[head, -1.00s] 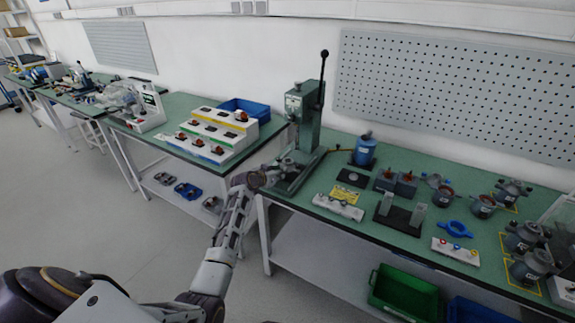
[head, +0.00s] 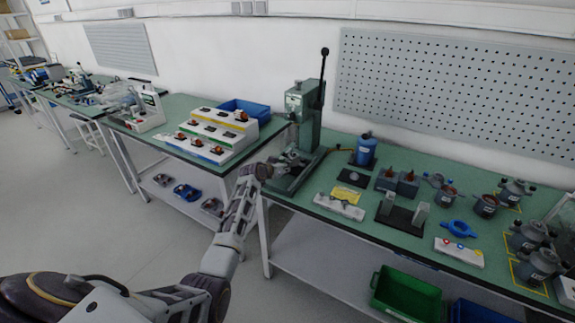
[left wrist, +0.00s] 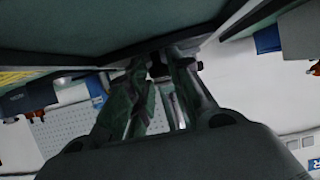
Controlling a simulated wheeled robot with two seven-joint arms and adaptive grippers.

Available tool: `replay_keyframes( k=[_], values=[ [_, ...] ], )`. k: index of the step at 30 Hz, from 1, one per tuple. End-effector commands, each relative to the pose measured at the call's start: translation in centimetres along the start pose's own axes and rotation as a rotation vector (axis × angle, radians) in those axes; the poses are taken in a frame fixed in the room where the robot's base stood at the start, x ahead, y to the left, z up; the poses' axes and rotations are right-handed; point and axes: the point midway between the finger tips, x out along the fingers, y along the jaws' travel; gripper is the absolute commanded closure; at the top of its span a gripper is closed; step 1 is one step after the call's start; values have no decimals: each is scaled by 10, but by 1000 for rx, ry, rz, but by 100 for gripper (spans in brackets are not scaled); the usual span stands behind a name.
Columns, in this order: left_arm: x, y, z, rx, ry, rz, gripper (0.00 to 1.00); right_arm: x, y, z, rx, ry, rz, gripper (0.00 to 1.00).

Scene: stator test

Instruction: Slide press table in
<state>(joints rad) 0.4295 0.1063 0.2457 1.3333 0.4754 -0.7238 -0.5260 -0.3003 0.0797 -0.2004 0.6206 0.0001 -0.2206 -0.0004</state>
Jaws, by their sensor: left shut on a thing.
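The green arbor press (head: 304,132) stands upright at the left end of the right workbench, with its black-knobbed lever (head: 323,80) pointing up. Its sliding press table (head: 289,163) sits low at the front of the press, partly hidden by my gripper. My left gripper (head: 267,170) reaches the front of the press at table height and is shut on a part there. In the left wrist view the fingers (left wrist: 160,90) are close together under a dark green surface; the gripped part is mostly hidden. My right gripper is not in view.
A stepped parts rack (head: 211,136) is on the left bench (head: 180,104). A green crate (head: 405,294) sits below.

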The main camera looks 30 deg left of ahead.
Motion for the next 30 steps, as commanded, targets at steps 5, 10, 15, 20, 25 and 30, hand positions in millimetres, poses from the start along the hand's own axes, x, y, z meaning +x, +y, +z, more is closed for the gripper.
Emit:
replay_keyframes(
  k=[5,10,15,20,25,30],
  values=[
    [10,2,4,-1,-11,5,90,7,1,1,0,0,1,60],
    [18,2,0,-1,-11,5,90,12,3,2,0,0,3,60],
    [25,1,-3,-1,-10,3,90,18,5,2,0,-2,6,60],
    [30,1,-4,-2,-12,3,90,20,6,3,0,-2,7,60],
    [30,1,-5,-1,-12,3,90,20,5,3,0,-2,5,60],
    [30,1,-6,-1,-13,3,72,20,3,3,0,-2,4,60]
  ],
)
